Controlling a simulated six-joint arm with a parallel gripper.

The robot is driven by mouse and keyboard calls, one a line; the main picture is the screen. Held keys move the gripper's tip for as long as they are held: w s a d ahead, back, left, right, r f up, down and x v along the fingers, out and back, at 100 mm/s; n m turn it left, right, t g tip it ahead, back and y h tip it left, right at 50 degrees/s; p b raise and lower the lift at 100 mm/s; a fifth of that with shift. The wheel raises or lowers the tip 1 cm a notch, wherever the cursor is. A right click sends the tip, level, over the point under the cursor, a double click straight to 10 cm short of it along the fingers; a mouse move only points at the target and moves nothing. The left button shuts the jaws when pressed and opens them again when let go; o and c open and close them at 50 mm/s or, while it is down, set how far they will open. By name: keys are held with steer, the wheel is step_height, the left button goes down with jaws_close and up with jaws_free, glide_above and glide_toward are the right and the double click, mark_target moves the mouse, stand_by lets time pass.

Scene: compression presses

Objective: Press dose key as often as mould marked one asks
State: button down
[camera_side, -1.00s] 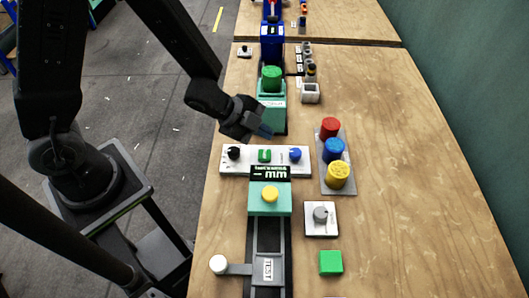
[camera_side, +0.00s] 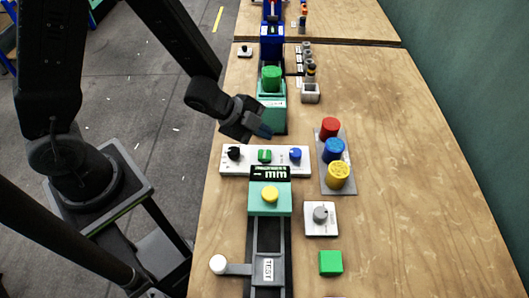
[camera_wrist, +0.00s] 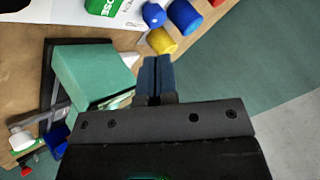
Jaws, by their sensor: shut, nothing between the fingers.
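A white key panel (camera_side: 230,167) lies mid-table with a black knob, the green dose key (camera_side: 265,155) and a blue key (camera_side: 295,154). The dose key also shows in the wrist view (camera_wrist: 105,6), where part of its lettering reads "OSE". My gripper (camera_side: 264,132) has blue fingertips, shut and empty, above the table just beyond the dose key and apart from it. It shows in the wrist view too (camera_wrist: 155,78). The display's marks are too small to read surely.
Red (camera_side: 330,127), blue (camera_side: 334,150) and yellow (camera_side: 338,175) cylinders stand on a grey plate at right. A white box with a grey knob (camera_side: 320,215), a green block (camera_side: 330,262) and a TEST lever (camera_side: 218,264) are in front. The right of the table is clear.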

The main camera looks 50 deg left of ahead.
mark_target(264, 155)
stand_by(0.4)
step_height(264, 155, up, 4)
steer(key=shift+f, duration=0.1)
stand_by(0.5)
steer(key=shift+f, duration=4.45)
steer(key=shift+f, duration=0.4)
